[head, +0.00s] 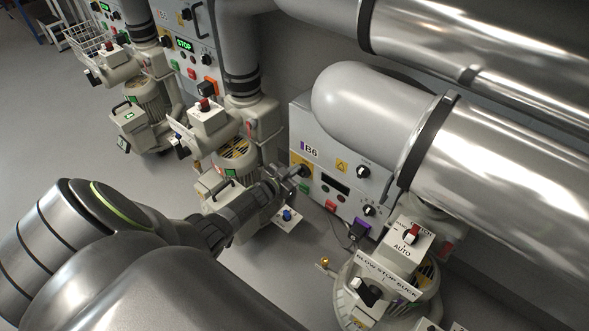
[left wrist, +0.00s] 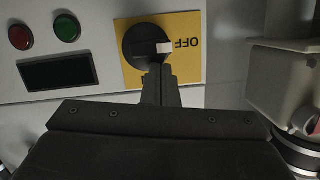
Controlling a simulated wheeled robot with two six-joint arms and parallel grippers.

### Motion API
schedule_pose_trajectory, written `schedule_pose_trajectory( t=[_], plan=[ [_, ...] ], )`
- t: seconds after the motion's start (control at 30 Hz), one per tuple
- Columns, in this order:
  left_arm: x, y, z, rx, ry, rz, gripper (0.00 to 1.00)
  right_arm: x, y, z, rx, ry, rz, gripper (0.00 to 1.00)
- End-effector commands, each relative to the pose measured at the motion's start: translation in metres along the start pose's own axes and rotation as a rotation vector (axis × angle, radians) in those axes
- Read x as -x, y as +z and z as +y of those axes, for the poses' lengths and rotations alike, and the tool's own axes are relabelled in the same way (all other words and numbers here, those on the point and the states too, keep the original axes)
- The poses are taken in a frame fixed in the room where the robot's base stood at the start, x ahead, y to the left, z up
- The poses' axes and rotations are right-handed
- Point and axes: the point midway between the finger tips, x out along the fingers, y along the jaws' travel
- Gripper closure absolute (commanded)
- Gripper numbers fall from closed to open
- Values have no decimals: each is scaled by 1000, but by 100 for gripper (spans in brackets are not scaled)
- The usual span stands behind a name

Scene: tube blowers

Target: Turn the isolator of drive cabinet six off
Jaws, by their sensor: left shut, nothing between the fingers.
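Drive cabinet six (head: 312,128), a grey box labelled B6, stands right of centre in the head view. Its isolator is a black rotary knob (left wrist: 143,44) on a yellow plate (left wrist: 190,73) in the left wrist view. The knob's white mark points at the word OFF, which appears upside down. My left gripper (head: 288,177) reaches the cabinet's left side. Its fingers (left wrist: 160,80) are shut and empty, right at the knob's lower edge; I cannot tell whether they touch it. In the head view the fingers partly hide the isolator. My right gripper is out of view.
The cabinet front also has a dark display (left wrist: 59,73), a red button (left wrist: 21,37) and a green button (left wrist: 66,27). A large metal pipe (head: 500,170) hangs over the cabinet's right side. Blowers stand beside it, one (head: 235,150) behind my gripper. Grey floor (head: 60,130) is clear at left.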

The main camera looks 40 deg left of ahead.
Motion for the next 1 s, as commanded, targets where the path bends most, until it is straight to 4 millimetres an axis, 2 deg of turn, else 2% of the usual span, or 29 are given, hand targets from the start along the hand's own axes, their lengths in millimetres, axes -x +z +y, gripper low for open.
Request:
schedule_pose_trajectory(
  t=[0.23, 0.67, 1.0],
  plan=[
    [-1, 1, -3, 69, 18, 0, 100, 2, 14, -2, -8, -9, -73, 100],
    [-1, 4, -6, 82, 21, 0, 100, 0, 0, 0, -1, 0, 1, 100],
    [-1, 4, -6, 82, 21, 0, 100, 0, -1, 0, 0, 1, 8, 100]
  ],
)
